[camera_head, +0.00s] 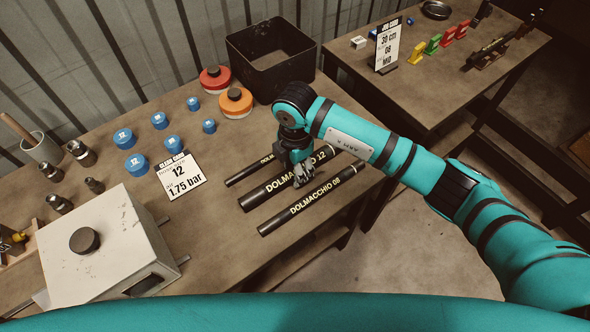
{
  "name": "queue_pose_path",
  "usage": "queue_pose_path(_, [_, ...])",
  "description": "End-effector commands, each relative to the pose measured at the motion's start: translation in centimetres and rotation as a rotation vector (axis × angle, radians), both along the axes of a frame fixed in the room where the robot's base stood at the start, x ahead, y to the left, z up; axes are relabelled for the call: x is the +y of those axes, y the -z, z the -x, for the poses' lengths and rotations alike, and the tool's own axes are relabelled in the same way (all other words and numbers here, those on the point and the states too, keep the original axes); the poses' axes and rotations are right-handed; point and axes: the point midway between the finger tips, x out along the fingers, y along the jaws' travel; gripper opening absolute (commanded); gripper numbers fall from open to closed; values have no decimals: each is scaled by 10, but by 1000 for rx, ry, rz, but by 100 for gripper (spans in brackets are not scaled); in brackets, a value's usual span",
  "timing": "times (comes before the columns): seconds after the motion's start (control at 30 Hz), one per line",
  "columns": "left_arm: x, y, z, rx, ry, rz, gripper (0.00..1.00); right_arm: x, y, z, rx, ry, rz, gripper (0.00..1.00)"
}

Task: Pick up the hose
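Three black hoses with white lettering lie side by side on the near workbench. The thin rear hose (243,175) is partly hidden by my arm. The thick middle hose (262,195) reads "DOLMACCHIO 12". The front hose (312,202) reads "DOLMACCHIO 08". My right gripper (303,179) points down over the middle hose, near the middle of its length. Its fingers overlap the hose in the picture. I cannot tell whether they touch it or whether they are open or shut. My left gripper is out of view.
A grey machine (110,245) with a dark knob stands at the left. Blue caps (137,164), red and orange discs (236,102), a job card (181,176) and a black bin (272,58) occupy the workbench (225,235). A second table (440,85) stands at the back right.

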Motion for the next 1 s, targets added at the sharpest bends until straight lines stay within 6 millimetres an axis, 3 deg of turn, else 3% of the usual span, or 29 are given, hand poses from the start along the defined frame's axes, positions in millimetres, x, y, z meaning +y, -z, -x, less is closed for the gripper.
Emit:
queue_pose_path(0.03, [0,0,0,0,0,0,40,0,0,0,0,0,0,33])
queue_pose_path(0.3, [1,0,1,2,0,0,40,0,-1,0,-1,0,-1,0])
queue_pose_path(0.73, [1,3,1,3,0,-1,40,1,-4,-1,-2,-1,-3,0])
queue_pose_path(1.0, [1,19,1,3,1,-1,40,1,-32,-1,-5,-3,-3,0])
